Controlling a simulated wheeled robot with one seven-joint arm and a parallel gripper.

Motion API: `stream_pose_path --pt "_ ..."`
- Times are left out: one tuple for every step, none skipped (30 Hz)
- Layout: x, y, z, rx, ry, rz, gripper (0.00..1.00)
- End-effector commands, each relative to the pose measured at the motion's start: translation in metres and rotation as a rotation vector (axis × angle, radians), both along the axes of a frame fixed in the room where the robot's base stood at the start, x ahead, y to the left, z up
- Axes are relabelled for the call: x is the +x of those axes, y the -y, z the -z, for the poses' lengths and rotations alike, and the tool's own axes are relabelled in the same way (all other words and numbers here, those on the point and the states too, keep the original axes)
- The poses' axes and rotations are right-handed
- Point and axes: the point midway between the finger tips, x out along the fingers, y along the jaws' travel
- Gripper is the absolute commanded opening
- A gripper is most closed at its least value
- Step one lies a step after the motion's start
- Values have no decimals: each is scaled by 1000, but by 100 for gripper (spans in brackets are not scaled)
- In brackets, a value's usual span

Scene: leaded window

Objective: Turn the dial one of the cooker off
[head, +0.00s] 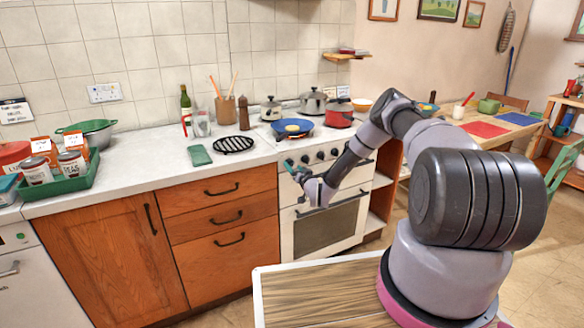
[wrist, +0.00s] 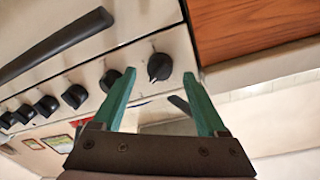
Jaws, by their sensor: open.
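The cooker (head: 287,238) is white, with a row of black dials (head: 320,155) along its front panel. In the wrist view the end dial (wrist: 159,66), with a pale pointer mark, shows between my fingertips. More dials, such as the neighbouring one (wrist: 110,80), run off to the left there. I cannot read which dial is number one. My gripper (head: 292,167) is at the left end of the panel in the head view. In the wrist view its green fingers (wrist: 160,75) are open and empty, one on each side of the end dial; contact cannot be told.
The oven handle (wrist: 55,45) is close to the dials in the wrist view. Wooden drawers (head: 220,215) adjoin the cooker's left side. A blue pan (head: 292,128) and a red pot (head: 338,113) stand on the hob. The worktop's front edge is near my gripper.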

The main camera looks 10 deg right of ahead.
Motion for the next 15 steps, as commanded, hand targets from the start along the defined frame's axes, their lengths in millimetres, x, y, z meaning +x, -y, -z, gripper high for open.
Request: stream_pose_path --pt "7 -2 0 -2 1 -1 76" --pt "10 -3 1 -1 0 -1 76" --pt "13 -4 0 -2 1 -1 76" --pt "15 -4 0 -1 0 0 76" --pt "17 -4 1 -1 -1 0 76" --pt "18 -5 1 0 -2 -1 76" --pt "19 -5 1 0 -2 -1 76" --pt "20 -5 1 0 -1 0 76" --pt "21 -5 1 0 -1 0 76" --pt "21 -5 1 0 -1 0 76" --pt "21 -5 1 0 -1 0 76" --pt "21 -5 1 0 -1 0 76" --pt "21 -5 1 0 -1 0 76" --pt "21 -5 1 0 -2 -1 76" --pt "21 -5 0 0 -1 0 76"
